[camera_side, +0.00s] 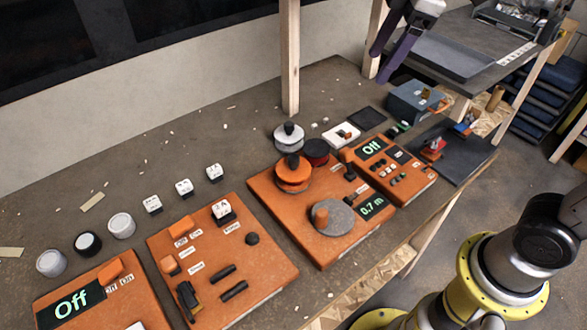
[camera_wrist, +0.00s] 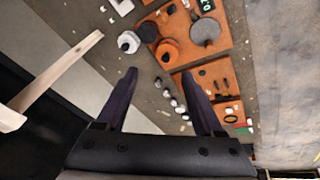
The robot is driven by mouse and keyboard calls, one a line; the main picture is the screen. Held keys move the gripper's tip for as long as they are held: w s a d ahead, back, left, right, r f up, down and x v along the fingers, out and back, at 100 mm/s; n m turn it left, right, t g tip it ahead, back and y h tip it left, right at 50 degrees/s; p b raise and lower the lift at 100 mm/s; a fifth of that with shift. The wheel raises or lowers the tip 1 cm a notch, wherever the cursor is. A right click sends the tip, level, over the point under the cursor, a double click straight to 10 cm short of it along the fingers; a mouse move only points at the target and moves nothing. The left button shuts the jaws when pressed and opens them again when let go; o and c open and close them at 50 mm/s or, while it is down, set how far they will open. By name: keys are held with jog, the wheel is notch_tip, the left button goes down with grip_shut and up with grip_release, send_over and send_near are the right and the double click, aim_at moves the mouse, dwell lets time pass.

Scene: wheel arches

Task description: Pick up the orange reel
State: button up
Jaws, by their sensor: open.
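The orange reel (camera_side: 293,176) has a black knob on top and rests on the back left part of an orange panel (camera_side: 327,253). It also shows in the wrist view (camera_wrist: 167,52), beyond and between the fingertips. A dark red reel (camera_side: 316,152) is close behind it, and a white reel (camera_side: 288,138) with a black knob stands further back. My gripper (camera_side: 377,67) is at the top of the side view, high above the bench and well away from the reel. Its two purple fingers are apart and empty, also in the wrist view (camera_wrist: 160,72).
A wooden post (camera_side: 290,60) rises behind the reels. A smaller control box (camera_side: 390,168) lies right.

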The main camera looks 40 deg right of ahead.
jog(key=w+a+f+n+g, duration=0.1)
jog(key=w+a+f+n, duration=0.1)
jog(key=w+a+f, duration=0.3)
jog(key=g, duration=0.2)
send_over(294, 157)
jog(key=shift+n, duration=0.4)
jog(key=f, duration=1.2)
jog(key=shift+s+d+f, duration=0.25)
jog(key=shift+d+f, duration=0.1)
jog(key=shift+f, duration=0.05)
jog(key=shift+w+a+f, duration=0.1)
jog(key=shift+a+f, duration=0.05)
jog(key=shift+f, duration=1.4)
jog(key=shift+w+a+f, duration=0.1)
jog(key=shift+a+f, duration=0.05)
jog(key=shift+f, duration=1.35)
grip_shut()
